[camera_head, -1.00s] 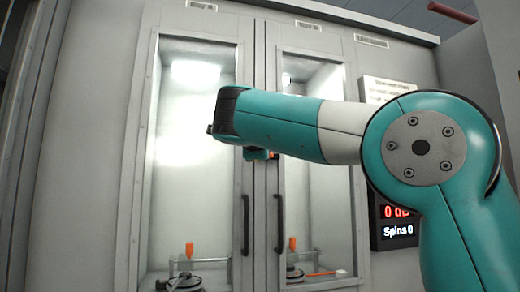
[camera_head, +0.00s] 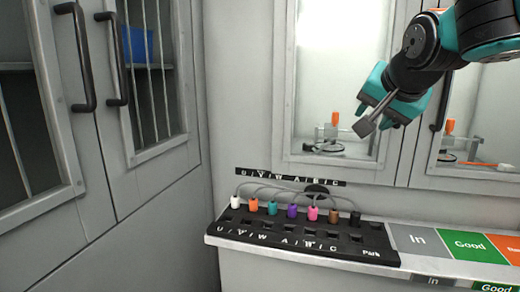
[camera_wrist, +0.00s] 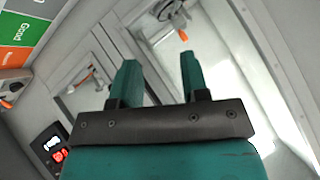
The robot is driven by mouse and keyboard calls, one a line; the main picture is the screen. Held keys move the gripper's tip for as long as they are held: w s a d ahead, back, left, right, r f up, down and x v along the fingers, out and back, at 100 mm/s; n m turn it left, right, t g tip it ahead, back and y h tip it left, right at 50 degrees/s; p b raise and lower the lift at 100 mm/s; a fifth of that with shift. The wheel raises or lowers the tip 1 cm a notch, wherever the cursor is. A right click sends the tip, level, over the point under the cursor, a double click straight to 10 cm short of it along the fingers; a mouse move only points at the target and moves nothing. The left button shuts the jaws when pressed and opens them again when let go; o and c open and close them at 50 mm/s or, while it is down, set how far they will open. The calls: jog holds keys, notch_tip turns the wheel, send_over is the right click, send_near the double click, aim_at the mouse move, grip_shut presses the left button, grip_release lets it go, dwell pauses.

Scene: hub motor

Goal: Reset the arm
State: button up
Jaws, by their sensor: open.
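My gripper (camera_head: 376,110) shows in the head view at the upper right, at the end of my teal and black arm. It is in the air in front of the glass-fronted cabinet (camera_head: 283,130), above the counter, and touches nothing. In the wrist view, the two teal fingers (camera_wrist: 160,80) stand apart with nothing between them.
A black connector board (camera_head: 300,238) with several coloured plugs lies on the counter. Right of it are the grey In area (camera_head: 416,240) and the green Good area (camera_head: 470,246). A tall cabinet with black handles (camera_head: 78,55) stands left. A display (camera_wrist: 52,150) glows in the wrist view.

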jog(key=s+a+f+n+g+y, duration=0.25)
jog(key=s+f+n+g, duration=0.4)
jog(key=s, duration=0.65)
jog(key=s+a+f+n+g+y, duration=0.1)
jog(key=s+a+f+n+g, duration=0.25)
jog(key=s+f+n, duration=0.6)
jog(key=s+a+r+m+p, duration=0.1)
jog(key=s+r+p, duration=0.3)
jog(key=r+p, duration=0.7)
jog(key=shift+s+r+m+p, duration=0.3)
jog(key=shift+m+p, duration=0.3)
jog(key=shift+p, duration=0.55)
jog(key=shift+d+y, duration=0.1)
jog(key=shift+y, duration=0.15)
